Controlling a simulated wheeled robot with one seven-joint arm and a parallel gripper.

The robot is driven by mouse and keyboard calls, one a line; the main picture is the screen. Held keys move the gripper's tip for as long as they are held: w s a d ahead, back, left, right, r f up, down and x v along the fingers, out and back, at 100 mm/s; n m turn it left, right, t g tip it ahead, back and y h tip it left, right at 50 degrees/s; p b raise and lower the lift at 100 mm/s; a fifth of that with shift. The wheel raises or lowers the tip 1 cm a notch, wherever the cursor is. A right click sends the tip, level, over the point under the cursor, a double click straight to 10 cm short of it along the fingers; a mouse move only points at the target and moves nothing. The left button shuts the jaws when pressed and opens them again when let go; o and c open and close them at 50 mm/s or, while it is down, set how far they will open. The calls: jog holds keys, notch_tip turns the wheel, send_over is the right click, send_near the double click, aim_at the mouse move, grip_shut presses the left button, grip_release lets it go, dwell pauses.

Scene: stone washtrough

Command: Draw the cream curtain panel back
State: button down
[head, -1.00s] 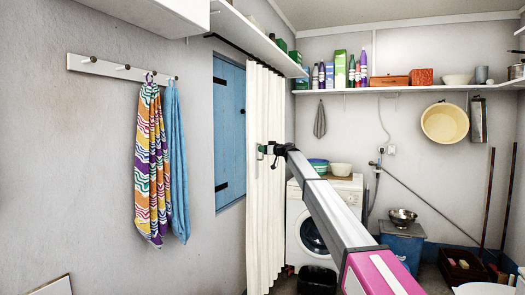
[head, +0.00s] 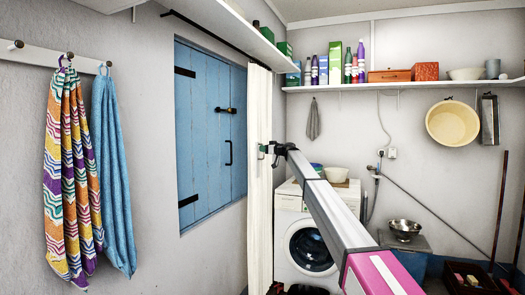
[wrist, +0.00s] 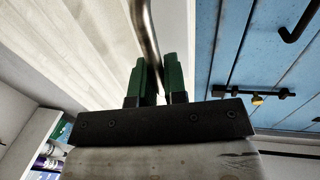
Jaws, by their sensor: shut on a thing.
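The cream curtain panel (head: 259,200) hangs from a dark rail (head: 215,35) as a narrow, gathered strip to the right of a blue shutter (head: 208,140). The shutter shows broadly, with dark hinges and a handle. My gripper (head: 267,152) is at the curtain, about midway up it. In the wrist view my green fingers (wrist: 154,75) are closed around a curved grey metal handle (wrist: 146,30) in front of the pale curtain folds (wrist: 70,45). How the handle joins the curtain is hidden.
A washing machine (head: 310,245) stands behind my arm on the right. Towels (head: 70,180) hang from a peg rail (head: 30,52) at left. A wall shelf (head: 400,87) with bottles and boxes runs along the back. The wall below the shutter is clear.

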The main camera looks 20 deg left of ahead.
jog(key=shift+w, duration=0.25)
jog(key=c, duration=1.2)
grip_release()
jog(key=shift+s+d, duration=0.1)
jog(key=v, duration=1)
jog(key=shift+d, duration=0.35)
